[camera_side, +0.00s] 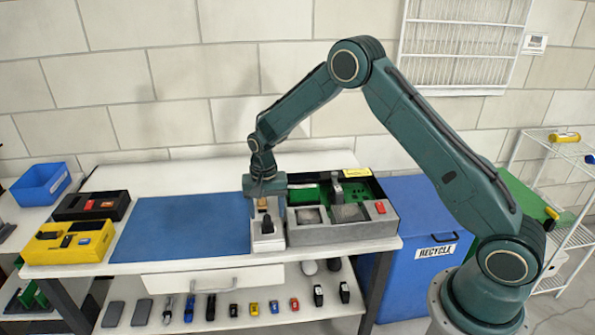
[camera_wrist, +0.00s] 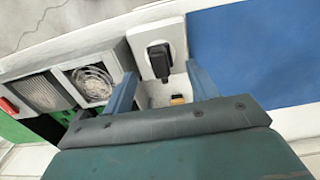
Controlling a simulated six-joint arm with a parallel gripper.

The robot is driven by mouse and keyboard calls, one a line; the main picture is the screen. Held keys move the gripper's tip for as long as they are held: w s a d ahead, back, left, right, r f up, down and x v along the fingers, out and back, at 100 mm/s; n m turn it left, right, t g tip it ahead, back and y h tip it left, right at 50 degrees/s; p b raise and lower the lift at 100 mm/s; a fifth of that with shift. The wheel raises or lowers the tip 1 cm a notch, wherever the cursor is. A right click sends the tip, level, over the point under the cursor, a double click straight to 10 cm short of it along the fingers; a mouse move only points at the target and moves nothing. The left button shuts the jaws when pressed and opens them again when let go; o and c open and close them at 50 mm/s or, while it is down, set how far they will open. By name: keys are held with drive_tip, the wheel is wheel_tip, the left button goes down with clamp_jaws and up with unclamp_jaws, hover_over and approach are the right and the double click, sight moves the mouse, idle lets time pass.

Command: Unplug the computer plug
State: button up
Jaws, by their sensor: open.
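The black computer plug (camera_wrist: 160,60) sits in a white socket block (camera_wrist: 145,40) in the wrist view. In the side view the plug (camera_side: 267,224) shows as a small dark shape on the white block (camera_side: 267,240), below my gripper. My gripper (camera_wrist: 163,82) is open, with one blue finger on each side of the plug's near end; I cannot tell whether either touches it. A small orange piece (camera_wrist: 178,99) lies between the fingers, nearer the palm. In the side view my gripper (camera_side: 265,200) points down over the block and its fingertips are partly hidden.
The open computer case (camera_side: 340,232) with green board stands right beside the block. A blue mat (camera_side: 180,228) lies to the left, clear. Yellow (camera_side: 70,243) and black (camera_side: 92,205) trays stand at the far left. A blue recycle bin (camera_side: 415,270) stands right of the table.

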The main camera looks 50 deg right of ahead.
sight(267, 218)
drive_tip(key=shift+f, duration=2.2)
clamp_jaws()
drive_tip(key=shift+r, duration=0.8)
drive_tip(key=shift+r, duration=0.7)
drive_tip(key=shift+r, duration=0.35)
drive_tip(key=shift+r, duration=0.35)
